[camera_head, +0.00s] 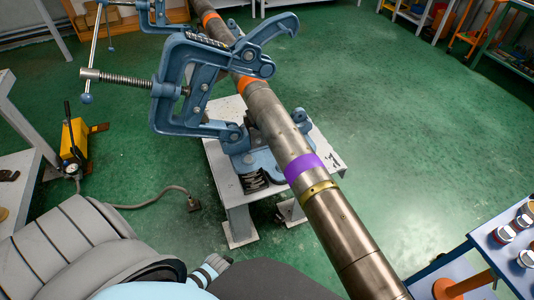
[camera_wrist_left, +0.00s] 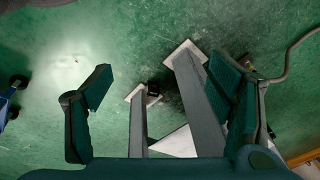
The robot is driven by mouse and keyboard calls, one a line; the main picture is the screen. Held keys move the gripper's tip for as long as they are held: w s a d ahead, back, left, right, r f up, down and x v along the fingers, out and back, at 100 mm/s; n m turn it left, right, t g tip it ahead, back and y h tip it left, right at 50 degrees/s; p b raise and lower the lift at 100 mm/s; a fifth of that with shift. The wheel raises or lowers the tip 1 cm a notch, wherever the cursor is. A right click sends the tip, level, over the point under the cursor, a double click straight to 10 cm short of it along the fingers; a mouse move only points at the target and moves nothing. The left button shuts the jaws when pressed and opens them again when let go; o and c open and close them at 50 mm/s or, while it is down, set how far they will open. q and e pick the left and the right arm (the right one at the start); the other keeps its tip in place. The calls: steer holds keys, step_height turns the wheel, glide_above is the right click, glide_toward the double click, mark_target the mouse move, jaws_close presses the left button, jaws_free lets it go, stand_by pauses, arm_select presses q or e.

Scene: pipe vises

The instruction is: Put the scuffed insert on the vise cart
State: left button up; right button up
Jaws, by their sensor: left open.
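A blue pipe vise (camera_head: 190,85) stands with its hinged upper frame swung open beside a long steel pipe (camera_head: 290,140). A dark ridged insert (camera_head: 254,180) sits low in the vise base; I cannot tell whether it is scuffed. A blue cart (camera_head: 490,240) with several small round tins stands at the lower right, cut by the frame edge. My left arm comes in at the lower left of the head view. In the left wrist view my left gripper (camera_wrist_left: 162,66) is open and empty, its fingers apart above floor and stand legs. My right gripper is not in view.
The vise rests on a grey stand (camera_head: 228,190) with splayed legs. A yellow pump (camera_head: 74,145) with a hose (camera_head: 160,195) is on the floor at left. Green floor (camera_head: 400,120) is clear to the right of the pipe. Shelves line the far right.

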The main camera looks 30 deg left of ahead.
arm_select(q)
steer(key=w+a+r+n+y+b, duration=0.1)
steer(key=w+r, duration=0.3)
steer(key=w, duration=0.3)
steer(key=w+a+r+n+b, duration=0.1)
steer(key=w+r+n, duration=0.1)
steer(key=w+r, duration=0.4)
steer(key=n+y+b, duration=0.1)
steer(key=n+b, duration=0.1)
steer(key=n, duration=0.4)
glide_toward(253, 179)
steer(key=f, duration=0.1)
steer(key=s+f, duration=0.1)
steer(key=f, duration=0.1)
steer(key=shift+s+t, duration=0.1)
steer(key=shift+t, duration=0.2)
steer(key=shift+w+a+r, duration=0.15)
steer(key=shift+w+a, duration=0.2)
steer(key=shift+w, duration=0.05)
steer(key=b+x, duration=0.3)
steer(key=x, duration=0.3)
steer(key=shift+w+a+f, duration=0.15)
steer(key=shift+w+f, duration=0.05)
steer(key=shift+f, duration=0.1)
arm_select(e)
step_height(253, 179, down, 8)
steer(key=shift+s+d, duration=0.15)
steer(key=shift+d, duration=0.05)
